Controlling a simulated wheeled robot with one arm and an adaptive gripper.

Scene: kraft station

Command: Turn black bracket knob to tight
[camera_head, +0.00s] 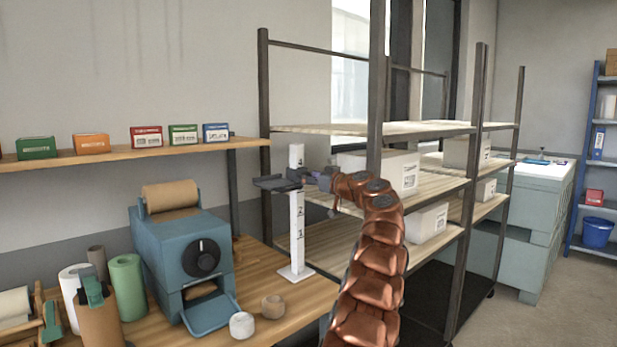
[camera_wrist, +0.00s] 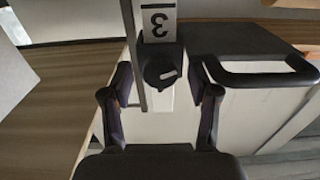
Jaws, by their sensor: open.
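The black bracket (camera_head: 272,184) sits on an upright white post (camera_head: 297,232) with black numbers, at about the height of number 3. Its round black knob (camera_wrist: 160,72) shows in the wrist view with a pale pointer mark slanting up to the right, just below the number 3, which appears inverted. My gripper (camera_head: 318,178) is at the right side of the post in the head view. In the wrist view its two dark fingers (camera_wrist: 163,85) are open, one on each side of the knob, with visible gaps. The knob is hidden in the head view.
A blue-green dispenser (camera_head: 187,262) with a brown paper roll stands left of the post on the wooden bench (camera_head: 262,258). Two small tape rolls (camera_head: 242,325) lie in front. A shelving rack (camera_head: 463,190) with white boxes (camera_head: 427,222) stands close behind and right of my arm.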

